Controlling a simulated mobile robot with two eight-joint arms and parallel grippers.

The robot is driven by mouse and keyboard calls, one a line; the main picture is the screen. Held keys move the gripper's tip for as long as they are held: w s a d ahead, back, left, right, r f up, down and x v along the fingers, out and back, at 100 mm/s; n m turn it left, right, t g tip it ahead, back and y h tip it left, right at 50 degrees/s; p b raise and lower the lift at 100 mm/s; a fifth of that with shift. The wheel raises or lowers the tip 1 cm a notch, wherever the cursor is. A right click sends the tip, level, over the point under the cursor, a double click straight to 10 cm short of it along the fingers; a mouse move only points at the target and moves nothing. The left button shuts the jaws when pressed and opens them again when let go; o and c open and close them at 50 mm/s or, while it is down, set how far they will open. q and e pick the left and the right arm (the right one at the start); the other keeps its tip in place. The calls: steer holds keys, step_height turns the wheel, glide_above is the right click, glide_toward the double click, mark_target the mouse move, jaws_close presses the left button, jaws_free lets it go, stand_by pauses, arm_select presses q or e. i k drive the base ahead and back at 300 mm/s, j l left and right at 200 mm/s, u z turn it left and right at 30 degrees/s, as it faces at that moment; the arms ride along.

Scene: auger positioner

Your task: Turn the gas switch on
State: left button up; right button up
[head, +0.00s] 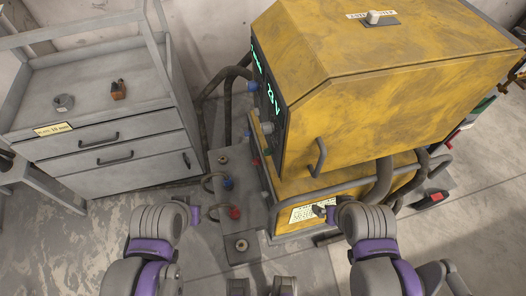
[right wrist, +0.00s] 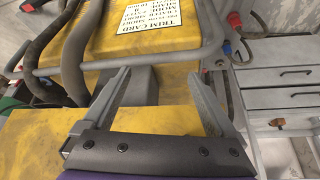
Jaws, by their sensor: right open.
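The yellow machine (head: 385,60) stands right of centre in the head view. On its top is a small light switch or knob (head: 374,17) beside a label too small to read. Its left face has a dark panel with green lit marks (head: 272,95), a blue knob (head: 253,87) and a grey knob (head: 267,128). I cannot tell which control is the gas switch. My right gripper (head: 326,212) is low in front of the machine. In the right wrist view, its fingers (right wrist: 158,74) are apart and empty, below the trim card. My left gripper (head: 187,211) is over the floor, left of the machine.
A grey drawer cabinet (head: 105,150) stands at left, with small items on top. A pipe rail (head: 345,188) and thick hoses (head: 384,180) run along the machine's front. A low grey block with hoses and red and blue fittings (head: 235,213) lies between my arms.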

mark_target(266, 152)
steer(key=j+z, duration=0.1)
steer(key=j, duration=0.5)
steer(key=k+j, duration=0.1)
steer(key=j, duration=0.45)
steer(key=j+z, duration=0.15)
steer(key=j, duration=0.4)
